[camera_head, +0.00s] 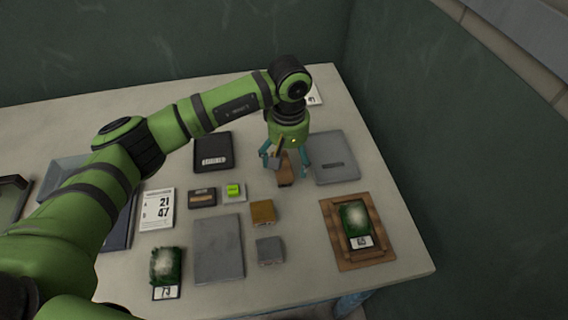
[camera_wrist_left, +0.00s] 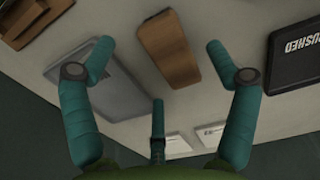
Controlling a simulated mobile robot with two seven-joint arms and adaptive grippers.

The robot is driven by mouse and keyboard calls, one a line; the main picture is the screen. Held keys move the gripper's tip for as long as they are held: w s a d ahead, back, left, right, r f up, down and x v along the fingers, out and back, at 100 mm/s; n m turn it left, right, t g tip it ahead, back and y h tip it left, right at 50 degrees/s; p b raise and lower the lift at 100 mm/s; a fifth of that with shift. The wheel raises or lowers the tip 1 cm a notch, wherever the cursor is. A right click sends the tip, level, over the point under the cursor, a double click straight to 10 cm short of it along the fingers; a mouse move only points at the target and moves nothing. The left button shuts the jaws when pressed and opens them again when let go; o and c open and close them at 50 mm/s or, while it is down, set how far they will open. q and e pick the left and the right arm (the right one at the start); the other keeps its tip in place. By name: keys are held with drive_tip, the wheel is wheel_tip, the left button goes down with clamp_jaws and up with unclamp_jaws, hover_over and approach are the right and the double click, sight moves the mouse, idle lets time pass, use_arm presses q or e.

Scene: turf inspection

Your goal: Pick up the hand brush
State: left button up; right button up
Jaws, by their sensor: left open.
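The hand brush shows as a narrow brown wooden piece (camera_head: 285,172) on the table, below my left gripper and partly covered by it. In the left wrist view its wooden body (camera_wrist_left: 168,48) lies between and beyond the fingers, apart from them. Its bristles cannot be made out. My left gripper (camera_head: 287,160) points down over the brush with its teal fingers spread. In the left wrist view the gripper (camera_wrist_left: 160,76) is open with nothing between its fingertips. My right gripper is in neither view.
A grey plate (camera_head: 337,157) lies right of the brush, and a black labelled pad (camera_head: 213,150) lies left. A brown wooden tray (camera_head: 375,258) holds a green turf sample (camera_head: 356,218). Small blocks (camera_head: 263,212) and a larger grey plate (camera_head: 218,250) lie nearer. Dark walls stand behind and right.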

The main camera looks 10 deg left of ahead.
sight(287, 166)
use_arm(q)
wheel_tip(287, 166, down, 4)
drive_tip(key=shift+a+r+p, duration=0.1)
drive_tip(key=shift+r+p, duration=0.15)
drive_tip(key=shift+p, duration=0.3)
drive_tip(key=shift+f, duration=0.2)
drive_tip(key=c, duration=1.2)
drive_tip(key=shift+c, duration=0.5)
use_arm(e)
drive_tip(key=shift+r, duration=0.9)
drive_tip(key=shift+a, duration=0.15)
